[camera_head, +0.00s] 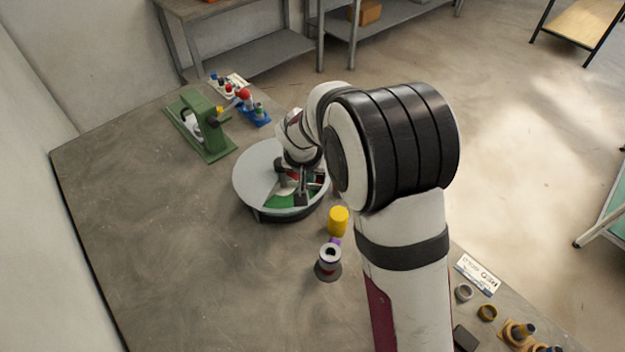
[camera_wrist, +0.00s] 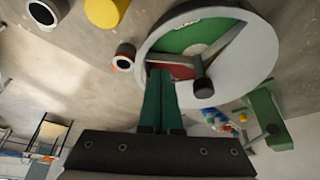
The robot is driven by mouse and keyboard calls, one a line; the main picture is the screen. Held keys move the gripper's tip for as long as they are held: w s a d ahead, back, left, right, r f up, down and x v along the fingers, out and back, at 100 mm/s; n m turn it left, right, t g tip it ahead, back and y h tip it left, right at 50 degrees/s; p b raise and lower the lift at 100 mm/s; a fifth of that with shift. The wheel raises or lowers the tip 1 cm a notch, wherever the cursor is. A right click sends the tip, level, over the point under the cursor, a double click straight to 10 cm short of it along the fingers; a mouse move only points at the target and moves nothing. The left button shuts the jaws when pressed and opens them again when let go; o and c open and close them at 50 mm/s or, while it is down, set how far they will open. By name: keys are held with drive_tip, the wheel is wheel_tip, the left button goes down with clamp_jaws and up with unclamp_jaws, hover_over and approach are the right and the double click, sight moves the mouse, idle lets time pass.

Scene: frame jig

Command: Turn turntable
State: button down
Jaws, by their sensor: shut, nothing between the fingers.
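The turntable (camera_head: 255,165) is a round light grey disc with a green part on the bench, partly hidden by my arm. In the wrist view the turntable (camera_wrist: 255,50) also shows a dark red part and a dark upright knob (camera_wrist: 202,85) near its rim. My gripper (camera_wrist: 160,73) is shut and empty. Its green fingers reach over the disc's near edge, just left of the knob in the wrist view. I cannot tell whether they touch the knob. In the head view my wrist is over the right side of the disc.
A yellow cylinder (camera_head: 339,221) and a dark spool (camera_head: 328,262) stand close to the disc. A green fixture (camera_head: 200,128) and small coloured parts (camera_head: 257,115) stand behind it. Rings (camera_head: 487,312) and other pieces lie at the front right. The bench's left side is clear.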

approach(316, 181)
drive_tip(key=f, duration=0.1)
drive_tip(key=s+f, duration=0.1)
drive_tip(key=f, duration=0.3)
drive_tip(key=shift+s+a, duration=0.2)
drive_tip(key=shift+s, duration=0.1)
drive_tip(key=shift+w+d, duration=0.2)
drive_tip(key=shift+w, duration=0.35)
drive_tip(key=shift+w+d, duration=0.1)
drive_tip(key=shift+w, duration=0.45)
drive_tip(key=shift+w+n+y, duration=0.3)
drive_tip(key=shift+w+n, duration=0.35)
drive_tip(key=shift+n, duration=0.15)
drive_tip(key=shift+w, duration=0.45)
